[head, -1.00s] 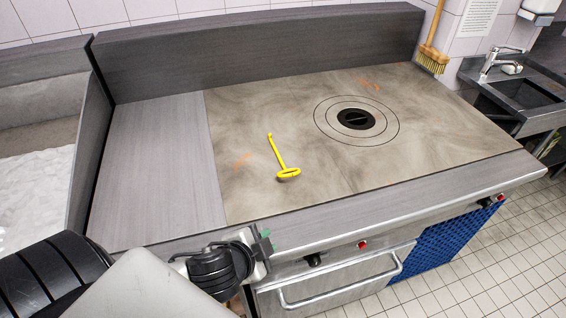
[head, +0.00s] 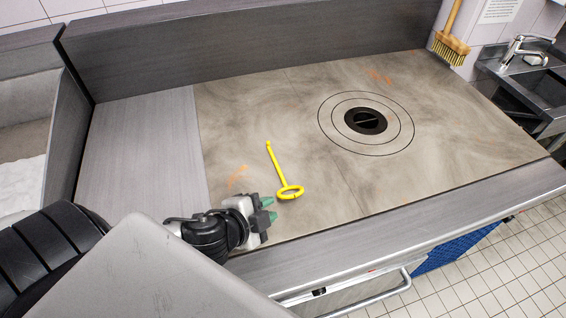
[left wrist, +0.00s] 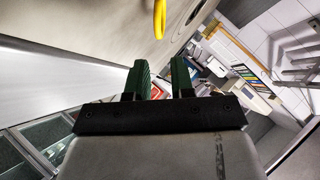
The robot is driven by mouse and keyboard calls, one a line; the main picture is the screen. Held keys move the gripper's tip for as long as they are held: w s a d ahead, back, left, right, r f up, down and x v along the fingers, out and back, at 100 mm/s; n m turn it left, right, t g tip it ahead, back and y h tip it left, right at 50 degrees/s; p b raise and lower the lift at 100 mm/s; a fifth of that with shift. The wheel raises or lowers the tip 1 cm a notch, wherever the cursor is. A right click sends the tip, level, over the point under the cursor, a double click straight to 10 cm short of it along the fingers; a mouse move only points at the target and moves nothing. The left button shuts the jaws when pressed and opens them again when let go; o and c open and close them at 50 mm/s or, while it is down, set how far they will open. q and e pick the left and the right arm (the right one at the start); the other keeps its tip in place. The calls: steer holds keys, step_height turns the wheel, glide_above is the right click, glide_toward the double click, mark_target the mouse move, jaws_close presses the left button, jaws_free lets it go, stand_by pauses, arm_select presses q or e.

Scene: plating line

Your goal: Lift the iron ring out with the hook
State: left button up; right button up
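The yellow hook (head: 277,166) lies on the cooktop plate, its ring handle toward the front and its hooked end toward the back. The concentric iron rings (head: 324,117) lie flat in the plate to the right, around a dark center hole (head: 366,121). My left gripper (head: 271,209) is just in front of and to the left of the hook's handle, apart from it. In the left wrist view its green fingers (left wrist: 159,82) stand apart with nothing between them, and part of the yellow handle (left wrist: 160,20) shows beyond them. My right gripper is not in view.
A plain grey worktop (head: 140,160) lies left of the plate, with a basin (head: 25,140) beyond it. A raised back panel (head: 240,45) runs behind. A brush (head: 450,42) hangs at the back right near a sink (head: 518,85). The plate is otherwise clear.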

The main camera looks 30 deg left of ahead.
mark_target(292, 197)
arm_select(q)
steer(key=shift+x, duration=1.2)
steer(key=shift+w+d+f+p, duration=0.15)
steer(key=shift+w+p, duration=0.05)
steer(key=shift+w, duration=0.2)
steer(key=shift+w+d+f+p, duration=0.15)
steer(key=shift+w+f+p, duration=0.05)
steer(key=shift+w, duration=0.25)
steer(key=shift+w+f, duration=0.15)
steer(key=shift+w, duration=0.1)
steer(key=shift+w+f, duration=0.2)
steer(key=shift+w, duration=0.05)
steer(key=p+x, duration=0.1)
steer(key=x, duration=0.3)
steer(key=shift+w+d+f, duration=0.25)
steer(key=shift+w, duration=0.05)
jaws_close()
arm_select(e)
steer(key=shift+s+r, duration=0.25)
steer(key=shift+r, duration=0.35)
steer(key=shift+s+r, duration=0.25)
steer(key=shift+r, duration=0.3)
